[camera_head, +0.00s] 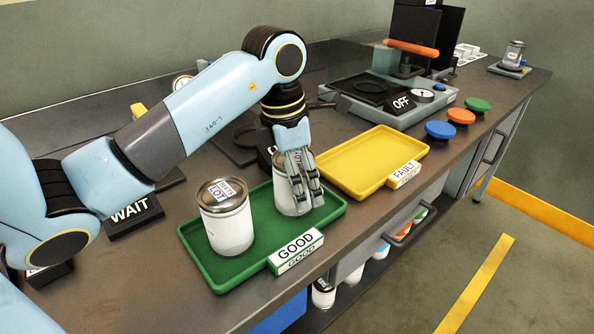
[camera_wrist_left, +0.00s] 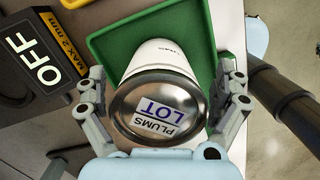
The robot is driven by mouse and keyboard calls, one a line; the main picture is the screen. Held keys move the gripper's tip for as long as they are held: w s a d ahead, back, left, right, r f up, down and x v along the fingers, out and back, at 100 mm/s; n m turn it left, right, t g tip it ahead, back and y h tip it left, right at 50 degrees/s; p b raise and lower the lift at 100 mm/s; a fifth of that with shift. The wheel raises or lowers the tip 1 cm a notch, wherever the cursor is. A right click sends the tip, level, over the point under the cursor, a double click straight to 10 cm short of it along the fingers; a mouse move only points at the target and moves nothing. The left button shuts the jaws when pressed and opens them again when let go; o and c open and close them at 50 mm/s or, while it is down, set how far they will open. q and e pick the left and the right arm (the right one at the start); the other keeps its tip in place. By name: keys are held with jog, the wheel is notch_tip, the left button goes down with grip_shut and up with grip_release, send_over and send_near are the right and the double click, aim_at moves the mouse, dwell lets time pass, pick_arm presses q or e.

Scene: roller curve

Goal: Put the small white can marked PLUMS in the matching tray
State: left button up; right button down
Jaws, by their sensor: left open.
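The white can marked PLUMS LOT (camera_wrist_left: 160,108) has a metal lid and stands upright. In the head view this can (camera_head: 282,198) is on the right part of the green tray (camera_head: 215,272) labelled GOOD, partly hidden by my fingers. My left gripper (camera_head: 304,206) is open, with its fingers on either side of the can; the wrist view shows a finger near each side of the lid. A second white can (camera_head: 230,228) with a LOT label stands in the same tray to the left. The yellow tray (camera_head: 345,165) labelled FAULT is empty. My right gripper is not in view.
A WAIT sign (camera_head: 132,213) stands at the left behind my arm. A machine with an OFF sign (camera_head: 401,103) is behind the yellow tray. Blue, orange and green buttons (camera_head: 461,116) lie to its right. More cans (camera_head: 323,292) sit below the bench edge.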

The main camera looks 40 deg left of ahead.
pick_arm(q)
jog(key=shift+r, duration=0.1)
jog(key=shift+a+r, duration=0.1)
jog(key=shift+r, duration=0.25)
jog(key=r, duration=0.4)
jog(key=s+r, duration=0.1)
jog(key=r, duration=0.2)
jog(key=shift+a+r, duration=0.1)
jog(key=shift+a, duration=0.1)
jog(key=r+p, duration=0.3)
jog(key=r, duration=0.1)
jog(key=shift+s+a+r+p, duration=0.1)
jog(key=shift+s+p, duration=0.2)
